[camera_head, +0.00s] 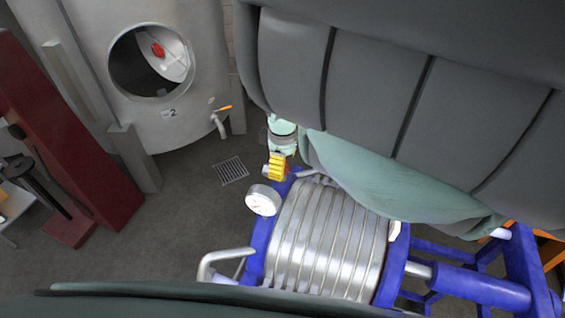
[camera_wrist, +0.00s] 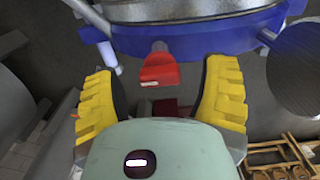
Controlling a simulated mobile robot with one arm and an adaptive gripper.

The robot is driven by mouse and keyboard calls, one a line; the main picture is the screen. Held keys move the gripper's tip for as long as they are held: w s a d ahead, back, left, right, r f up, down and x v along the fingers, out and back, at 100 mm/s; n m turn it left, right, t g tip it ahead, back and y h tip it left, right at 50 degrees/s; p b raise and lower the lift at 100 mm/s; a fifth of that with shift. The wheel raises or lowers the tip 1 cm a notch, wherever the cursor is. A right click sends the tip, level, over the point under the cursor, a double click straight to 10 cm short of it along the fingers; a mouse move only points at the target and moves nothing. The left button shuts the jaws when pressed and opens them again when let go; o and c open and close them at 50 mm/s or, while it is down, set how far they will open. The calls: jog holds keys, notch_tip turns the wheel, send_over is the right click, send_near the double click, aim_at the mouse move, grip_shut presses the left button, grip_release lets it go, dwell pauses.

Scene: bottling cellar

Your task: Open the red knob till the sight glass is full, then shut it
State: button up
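The red knob (camera_wrist: 158,70) shows in the wrist view, just below a blue rim, ahead of my gripper and in the gap between its two yellow fingers. My gripper (camera_wrist: 161,84) is open, with a finger on each side of the knob and visible space between. I cannot tell how far ahead the knob is. In the head view my gripper (camera_head: 277,166) shows as a yellow finger beside the blue-framed filter (camera_head: 330,240). The red knob is hidden there. I cannot make out the sight glass or its level in either view.
A round gauge (camera_head: 263,200) and a bent metal pipe (camera_head: 222,262) are close to my gripper. A steel tank (camera_head: 180,125) with an open hatch and an orange-handled tap (camera_head: 221,115) stands behind. My arm covers much of the right. A floor drain (camera_head: 231,170) lies in open floor.

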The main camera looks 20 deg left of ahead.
jog(key=c, duration=1.2)
jog(key=shift+m, duration=0.3)
jog(key=m, duration=0.3)
jog(key=shift+m, duration=0.3)
jog(key=m, duration=0.4)
jog(key=shift+w+m, duration=0.1)
jog(key=shift+m, duration=0.2)
jog(key=m, duration=0.3)
jog(key=shift+m, duration=0.3)
jog(key=shift+m+b, duration=0.65)
jog(key=shift+m, duration=1.55)
